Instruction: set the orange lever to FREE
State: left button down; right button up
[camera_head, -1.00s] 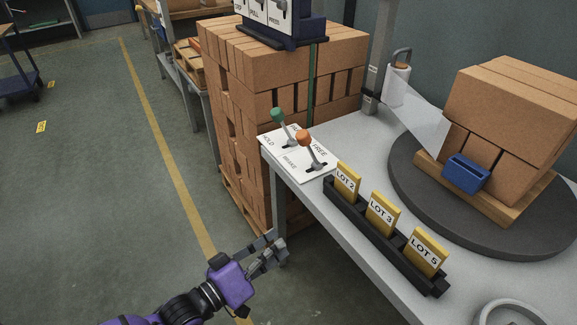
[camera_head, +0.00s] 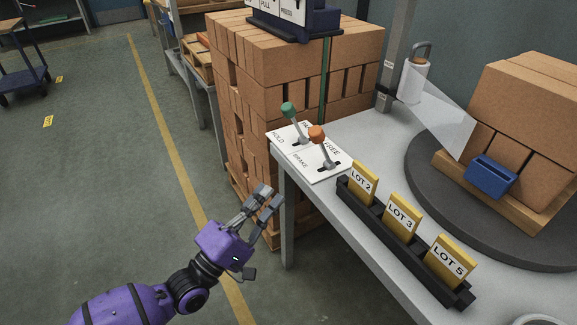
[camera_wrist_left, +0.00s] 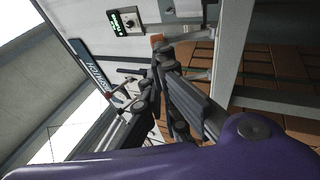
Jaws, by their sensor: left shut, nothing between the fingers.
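The orange lever (camera_head: 317,134) stands on a white plate (camera_head: 318,173) at the near left corner of the grey table. Its shaft tilts up and to the left from its slot. FREE is printed on its right and BRAKE on its left; I cannot tell which end it is set to. A green lever (camera_head: 288,109) stands beside it, near the word HOLD. My left gripper (camera_head: 269,194) is shut and empty, off the table's left edge, below and left of the plate, touching neither lever. Its dark fingers also show in the left wrist view (camera_wrist_left: 163,62). My right gripper is out of view.
A black rack (camera_head: 399,239) with yellow LOT cards lies along the table's front edge. Behind it are a round dark turntable (camera_head: 420,180) with boxes and a wrap roll (camera_head: 413,80). Stacked cartons (camera_head: 250,110) stand behind the plate.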

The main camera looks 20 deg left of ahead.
pick_arm(q)
send_near(312, 140)
jog(key=x, duration=0.6)
jog(key=shift+w+d, duration=0.1)
jog(key=shift+w, duration=0.3)
